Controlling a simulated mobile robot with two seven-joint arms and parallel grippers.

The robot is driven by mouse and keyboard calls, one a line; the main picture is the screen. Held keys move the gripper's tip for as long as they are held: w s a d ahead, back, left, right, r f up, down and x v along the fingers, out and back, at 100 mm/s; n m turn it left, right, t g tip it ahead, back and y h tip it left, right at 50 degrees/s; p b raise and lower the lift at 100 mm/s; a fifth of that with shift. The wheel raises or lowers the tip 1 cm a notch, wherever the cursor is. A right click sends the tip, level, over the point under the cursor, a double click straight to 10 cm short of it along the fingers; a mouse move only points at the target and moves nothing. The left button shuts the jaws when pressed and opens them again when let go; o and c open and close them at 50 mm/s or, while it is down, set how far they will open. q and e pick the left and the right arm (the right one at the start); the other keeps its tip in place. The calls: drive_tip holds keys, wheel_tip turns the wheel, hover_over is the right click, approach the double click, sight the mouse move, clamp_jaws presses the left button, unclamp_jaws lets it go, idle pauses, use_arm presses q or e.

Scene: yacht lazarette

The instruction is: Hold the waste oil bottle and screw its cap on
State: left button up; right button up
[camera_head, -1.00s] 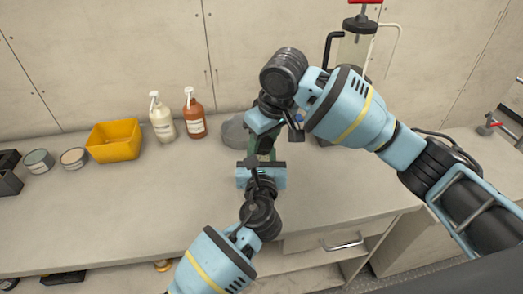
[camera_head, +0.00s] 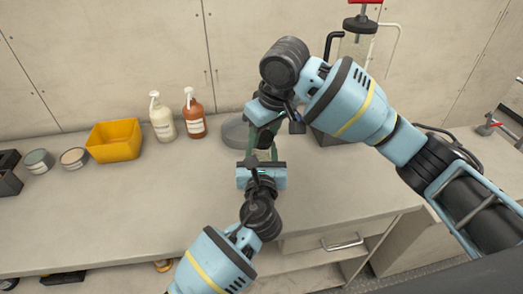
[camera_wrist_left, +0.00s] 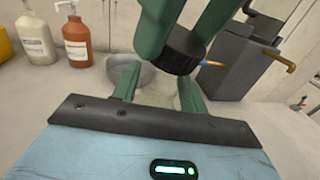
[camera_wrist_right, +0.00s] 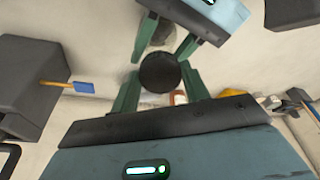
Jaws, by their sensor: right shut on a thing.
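My right gripper (camera_wrist_right: 160,88) is shut on the black round cap (camera_wrist_right: 159,73), holding it between its green fingers. In the left wrist view the cap (camera_wrist_left: 181,50) is tilted and above my left gripper's fingers (camera_wrist_left: 160,88). The pale waste oil bottle (camera_wrist_left: 166,94) shows only in part between those fingers, which close on its sides. Whether the cap touches the bottle's neck cannot be told. In the head view my right gripper (camera_head: 265,138) is over my left gripper (camera_head: 262,165), and the two hide the bottle.
A grey round bowl (camera_head: 234,131) stands just behind the grippers. White (camera_head: 162,120) and orange-brown (camera_head: 194,115) pump bottles, a yellow bin (camera_head: 114,141) and small tins (camera_head: 74,159) stand to the left. A dark grey box (camera_wrist_left: 232,60) stands right. The front left bench top is clear.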

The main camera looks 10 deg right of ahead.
use_arm(q)
drive_tip(key=o, duration=0.3)
drive_tip(key=shift+o, duration=0.2)
drive_tip(key=s+a, duration=0.2)
drive_tip(key=s, duration=0.9)
drive_tip(key=shift+s+a, duration=0.2)
drive_tip(key=shift+s, duration=0.2)
